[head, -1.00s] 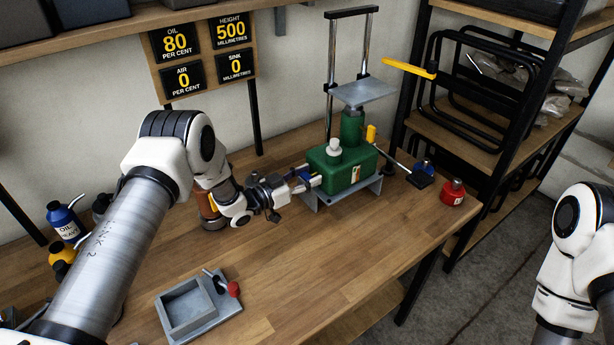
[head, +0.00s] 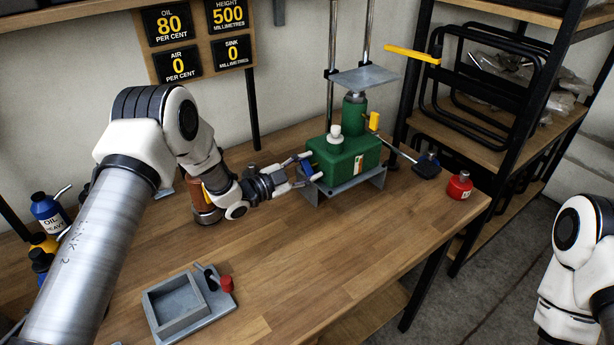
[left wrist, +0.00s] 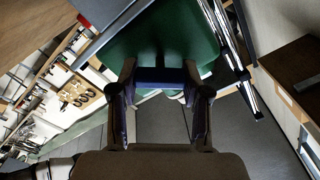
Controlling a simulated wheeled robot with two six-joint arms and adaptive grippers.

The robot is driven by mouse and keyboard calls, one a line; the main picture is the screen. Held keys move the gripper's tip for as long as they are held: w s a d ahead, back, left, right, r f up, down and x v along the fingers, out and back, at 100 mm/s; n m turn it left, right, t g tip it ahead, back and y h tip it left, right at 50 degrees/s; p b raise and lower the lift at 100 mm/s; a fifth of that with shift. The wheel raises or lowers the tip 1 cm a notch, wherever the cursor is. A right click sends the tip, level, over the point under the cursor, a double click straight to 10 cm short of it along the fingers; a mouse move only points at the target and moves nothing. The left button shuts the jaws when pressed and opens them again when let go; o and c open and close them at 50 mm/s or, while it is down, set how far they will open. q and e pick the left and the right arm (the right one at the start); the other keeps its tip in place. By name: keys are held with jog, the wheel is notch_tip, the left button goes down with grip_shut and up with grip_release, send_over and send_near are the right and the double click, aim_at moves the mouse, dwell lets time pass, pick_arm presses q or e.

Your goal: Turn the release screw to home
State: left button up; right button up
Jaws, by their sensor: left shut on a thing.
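The green pump unit (head: 345,163) stands on a grey metal bracket (head: 345,188) near the bench's far edge. My left gripper (head: 306,170) is at the unit's left side, with its fingers either side of a small blue part, which I take to be the release screw. In the left wrist view this blue part (left wrist: 160,76) spans between the fingertips, against the green body (left wrist: 160,40). The left gripper is shut on it. Its exact turn angle cannot be read. My right gripper is out of view; only part of that arm shows.
Oil bottles (head: 50,215) are at the left. A grey tray (head: 180,305) lies in front. Signs (head: 180,68) read oil 80, air 0, height 500, sink 0.

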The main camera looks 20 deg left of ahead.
pick_arm(q)
jog(key=m+b, duration=0.2)
jog(key=b, duration=0.1)
jog(key=m+b, duration=0.6)
jog(key=shift+f, duration=0.4)
jog(key=shift+r+m+b, duration=0.1)
jog(key=shift+m+b, duration=0.7)
jog(key=shift+b, duration=0.3)
jog(key=shift+r+m+b, duration=0.1)
jog(key=shift+m+b, duration=0.2)
jog(key=shift+b, duration=0.05)
jog(key=o, duration=1.2)
jog(key=shift+d, duration=0.1)
jog(key=shift+c, duration=0.2)
jog(key=shift+s, duration=0.1)
jog(key=v, duration=0.7)
